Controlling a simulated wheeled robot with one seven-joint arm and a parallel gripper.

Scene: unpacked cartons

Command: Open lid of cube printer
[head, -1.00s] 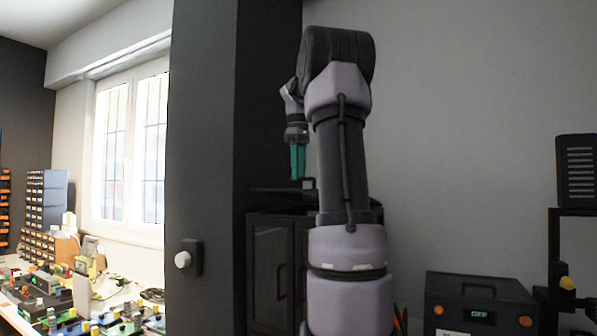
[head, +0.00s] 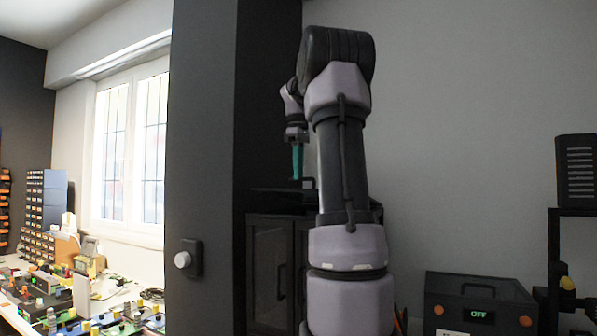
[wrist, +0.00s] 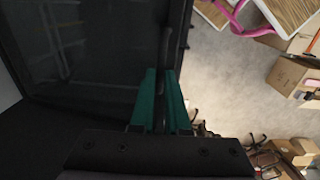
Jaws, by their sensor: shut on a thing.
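The cube printer appears to be the dark box with paned front doors (head: 270,272) behind my arm in the head view. Its flat dark lid (head: 268,191) lies on top. In the wrist view the lid is a dark, glossy panel (wrist: 85,50) filling the upper left. A thin black handle (wrist: 165,45) stands along the lid's right edge. My gripper (head: 297,178) points down with teal fingers at the lid. In the wrist view my gripper (wrist: 162,75) is shut on the handle, with a finger on each side. My arm hides the printer's right part.
A dark pillar (head: 205,120) with a round knob stands left of the printer. A black box with a green OFF display (head: 480,310) is at lower right. A cluttered workbench (head: 90,305) is far left. The wrist view shows cartons (wrist: 290,80) on the floor.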

